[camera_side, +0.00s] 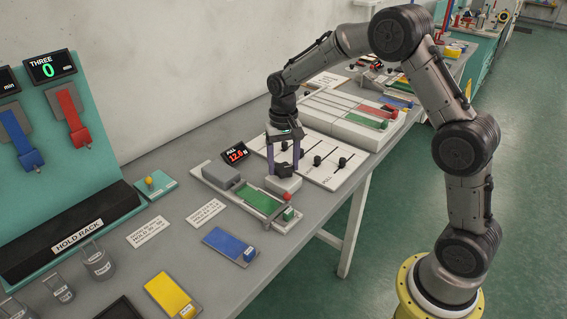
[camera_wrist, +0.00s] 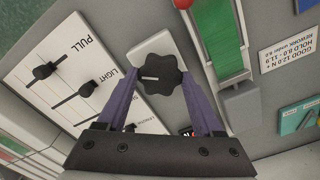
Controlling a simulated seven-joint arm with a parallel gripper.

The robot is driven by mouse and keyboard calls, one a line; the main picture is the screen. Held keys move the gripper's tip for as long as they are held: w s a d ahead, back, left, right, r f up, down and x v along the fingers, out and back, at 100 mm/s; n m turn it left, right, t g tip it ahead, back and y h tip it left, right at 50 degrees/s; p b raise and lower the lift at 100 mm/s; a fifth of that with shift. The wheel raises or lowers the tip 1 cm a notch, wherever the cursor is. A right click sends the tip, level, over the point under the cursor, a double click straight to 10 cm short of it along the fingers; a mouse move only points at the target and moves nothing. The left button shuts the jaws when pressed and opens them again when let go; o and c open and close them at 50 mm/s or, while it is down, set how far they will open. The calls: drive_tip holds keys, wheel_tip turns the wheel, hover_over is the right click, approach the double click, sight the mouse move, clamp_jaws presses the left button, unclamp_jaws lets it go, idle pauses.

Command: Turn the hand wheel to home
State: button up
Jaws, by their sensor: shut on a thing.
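The hand wheel (camera_wrist: 160,75) is a black lobed knob with a white pointer line. The line lies nearly level in the wrist view. The wheel sits on a pale block (camera_wrist: 146,45), which also shows in the side view (camera_side: 284,186). My gripper (camera_wrist: 158,78) points down over the block with its two purple fingers shut on the wheel, one on each side. In the side view my gripper (camera_side: 283,170) hides most of the wheel. No home mark can be made out.
A white panel with black sliders (camera_side: 325,159) is close beside the block. A fixture with a green strip (camera_side: 258,202) and a red knob (camera_side: 290,196) lies on the other side. A small display (camera_side: 235,153) reads PULL 12.6. Blue (camera_side: 230,244) and yellow (camera_side: 170,295) plates lie nearer the camera.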

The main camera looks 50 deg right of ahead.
drive_tip(key=n, duration=0.6)
drive_tip(key=shift+r, duration=0.1)
drive_tip(key=n, duration=0.6)
drive_tip(key=shift+n, duration=0.4)
drive_tip(key=n, duration=1.1)
drive_tip(key=shift+n, duration=0.4)
drive_tip(key=o, duration=1.4)
drive_tip(key=shift+c, duration=0.2)
